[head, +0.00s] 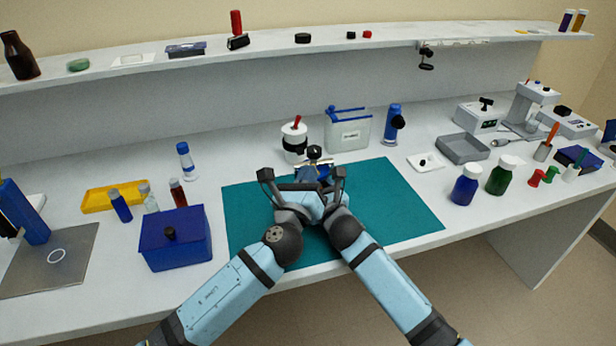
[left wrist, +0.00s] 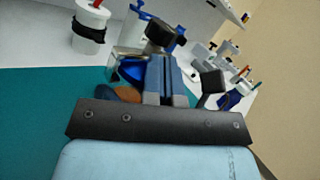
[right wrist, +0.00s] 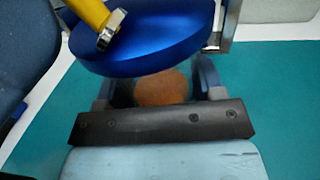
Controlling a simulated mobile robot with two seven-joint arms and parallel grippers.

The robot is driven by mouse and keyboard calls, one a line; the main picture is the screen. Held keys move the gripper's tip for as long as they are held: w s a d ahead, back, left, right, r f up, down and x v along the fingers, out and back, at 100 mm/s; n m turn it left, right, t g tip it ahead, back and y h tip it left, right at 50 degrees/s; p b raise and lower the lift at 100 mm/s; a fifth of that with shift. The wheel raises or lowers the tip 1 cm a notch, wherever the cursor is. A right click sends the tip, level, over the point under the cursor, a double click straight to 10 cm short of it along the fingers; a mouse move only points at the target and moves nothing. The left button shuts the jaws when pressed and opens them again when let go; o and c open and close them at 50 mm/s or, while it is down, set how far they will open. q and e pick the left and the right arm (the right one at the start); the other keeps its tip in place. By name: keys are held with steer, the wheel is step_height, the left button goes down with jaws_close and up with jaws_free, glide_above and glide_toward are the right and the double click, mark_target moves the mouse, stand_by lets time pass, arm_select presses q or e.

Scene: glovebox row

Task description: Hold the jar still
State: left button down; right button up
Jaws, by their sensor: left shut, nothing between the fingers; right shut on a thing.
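The jar seems to be the orange-brown round body (right wrist: 162,88) in the right wrist view, partly hidden under a broad blue round piece (right wrist: 140,40). I cannot tell whether that piece belongs to it. My right gripper (right wrist: 158,80) is shut on the jar, one finger on each side. The jar also shows in the left wrist view (left wrist: 127,95), left of my left gripper (left wrist: 163,75). That gripper is shut and empty, its fingertips close to a black knob (left wrist: 160,33). In the head view both hands meet over the mat and mostly hide the jar.
A yellow-handled tool with a metal end (right wrist: 95,20) hangs over the blue piece. Behind the teal mat (head: 390,200) stand a white bottle with a black band (head: 294,140) and a pale container (head: 347,132). A blue box (head: 176,240) is left; the mat's right part is clear.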

arm_select(q)
steer(key=shift+d+r+m+g, duration=0.2)
steer(key=shift+m+g, duration=0.2)
steer(key=shift+m, duration=0.4)
steer(key=shift+w+d+r, duration=0.1)
steer(key=shift+d+r, duration=0.05)
steer(key=shift+r, duration=0.05)
steer(key=shift+d+r, duration=0.1)
steer(key=shift+w+d+r+m+g, duration=0.15)
steer(key=shift+d+m+g, duration=0.15)
steer(key=shift+m+g, duration=0.3)
arm_select(e)
steer(key=shift+a, duration=0.15)
arm_select(q)
steer(key=shift+d, duration=0.1)
arm_select(e)
steer(key=shift+s, duration=0.15)
arm_select(q)
steer(key=s+a+r, duration=0.1)
steer(key=s+a, duration=0.1)
steer(key=s, duration=0.4)
steer(key=s+a+r, duration=0.2)
steer(key=s, duration=0.5)
steer(key=shift+s, duration=0.15)
